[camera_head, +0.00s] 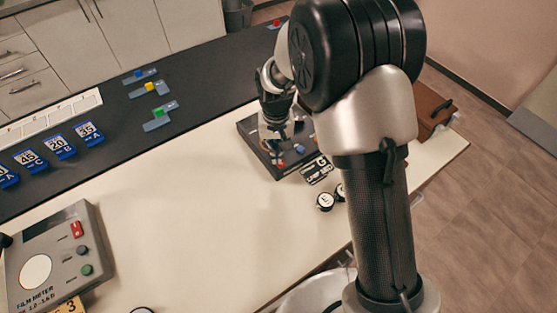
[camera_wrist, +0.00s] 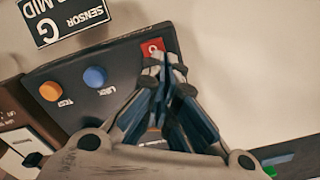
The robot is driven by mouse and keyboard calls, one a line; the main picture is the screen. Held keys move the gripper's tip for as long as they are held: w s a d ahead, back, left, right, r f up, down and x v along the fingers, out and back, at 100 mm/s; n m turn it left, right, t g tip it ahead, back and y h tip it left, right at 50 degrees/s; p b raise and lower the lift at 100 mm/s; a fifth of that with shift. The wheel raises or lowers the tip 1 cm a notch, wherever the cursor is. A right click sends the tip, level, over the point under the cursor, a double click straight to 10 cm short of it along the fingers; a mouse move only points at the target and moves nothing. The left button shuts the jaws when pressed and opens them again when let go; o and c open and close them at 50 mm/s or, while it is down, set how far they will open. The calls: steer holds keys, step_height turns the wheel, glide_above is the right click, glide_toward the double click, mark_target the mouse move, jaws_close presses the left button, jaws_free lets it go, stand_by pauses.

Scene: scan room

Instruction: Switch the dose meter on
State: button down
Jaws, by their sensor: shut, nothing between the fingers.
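A black box with coloured controls (camera_head: 249,127), which I take to be the dose meter, lies on the pale table top under my gripper (camera_head: 274,150). In the wrist view the box (camera_wrist: 120,66) shows a red switch (camera_wrist: 150,46), a blue button (camera_wrist: 95,77) marked LINK and an orange button (camera_wrist: 50,91) marked TEST. My gripper (camera_wrist: 163,62) is shut and empty. Its fingertips are at the red switch and overlap its lower right edge; I cannot tell if they touch it. The fingers hide part of the box face.
A black and white sensor card (camera_head: 317,169) marked G lies beside the box. Round white-topped pieces (camera_head: 325,202) lie nearby. A brown case (camera_head: 430,108) stands right. A grey film meter (camera_head: 70,255) stands left. Blue numbered stands (camera_head: 60,147) line the dark strip. The middle table is clear.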

steer(key=shift+r+p, duration=2.75)
steer(key=shift+r, duration=0.75)
steer(key=s+d+r+t, duration=0.1)
steer(key=s+d+r, duration=0.35)
steer(key=r, duration=0.45)
steer(key=s+d+r+t, duration=0.1)
steer(key=s+d+r, duration=0.35)
steer(key=r, duration=0.35)
steer(key=s+d+r+t, duration=0.1)
steer(key=s+d+r, duration=0.1)
steer(key=s, duration=0.6)
steer(key=s+d+r+t, duration=0.1)
steer(key=s+d+r, duration=0.2)
steer(key=s, duration=0.5)
steer(key=shift+s+d+m+t, duration=0.2)
steer(key=shift+s+m+t, duration=0.1)
steer(key=shift+s+m, duration=0.1)
